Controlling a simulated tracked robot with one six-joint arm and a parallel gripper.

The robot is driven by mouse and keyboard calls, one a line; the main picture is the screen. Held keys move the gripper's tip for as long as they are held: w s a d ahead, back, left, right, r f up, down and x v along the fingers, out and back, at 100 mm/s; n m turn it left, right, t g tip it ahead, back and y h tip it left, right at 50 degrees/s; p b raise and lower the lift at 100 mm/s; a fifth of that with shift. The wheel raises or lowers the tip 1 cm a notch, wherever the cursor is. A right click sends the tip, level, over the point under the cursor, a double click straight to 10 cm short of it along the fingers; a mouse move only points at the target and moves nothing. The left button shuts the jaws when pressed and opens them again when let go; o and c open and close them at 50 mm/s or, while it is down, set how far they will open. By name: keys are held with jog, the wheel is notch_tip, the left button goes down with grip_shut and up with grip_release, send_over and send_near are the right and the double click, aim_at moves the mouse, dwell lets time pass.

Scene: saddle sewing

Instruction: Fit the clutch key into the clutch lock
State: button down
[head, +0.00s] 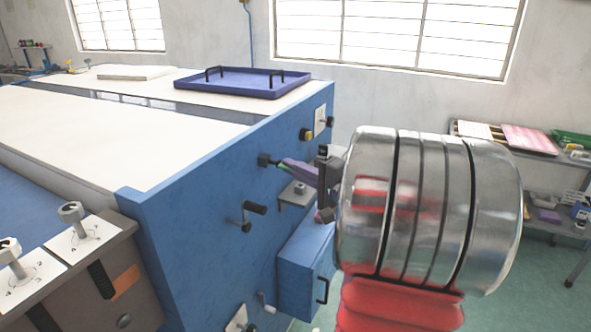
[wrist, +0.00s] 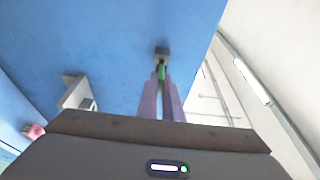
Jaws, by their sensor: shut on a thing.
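My gripper (head: 283,163) reaches with its purple fingers to the blue machine's side panel. It also shows in the wrist view (wrist: 161,82), shut on a small green piece (wrist: 161,72) that looks like the clutch key. A dark block on the panel (head: 264,160), seemingly the clutch lock, is right at the fingertips. It shows in the wrist view (wrist: 162,53) just beyond the green piece. The green piece is mostly hidden between the fingers. I cannot tell whether it is in the lock or only close to it.
A small bracket shelf (head: 296,195) with a grey piece on it juts from the panel below my gripper. A crank handle (head: 247,214), a yellow-black knob (head: 306,134) and a blue box (head: 302,272) are on the same side. A blue tray (head: 232,88) lies on the machine top.

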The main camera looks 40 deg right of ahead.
jog(key=shift+w+a, duration=0.25)
jog(key=shift+w, duration=0.35)
jog(key=shift+w+a, duration=0.2)
jog(key=shift+w, duration=0.4)
dwell(0.5)
jog(key=c, duration=1.8)
grip_release()
jog(key=shift+c, duration=0.2)
jog(key=shift+s, duration=0.1)
jog(key=s, duration=1.3)
jog(key=shift+s+d, duration=0.3)
jog(key=shift+d, duration=0.1)
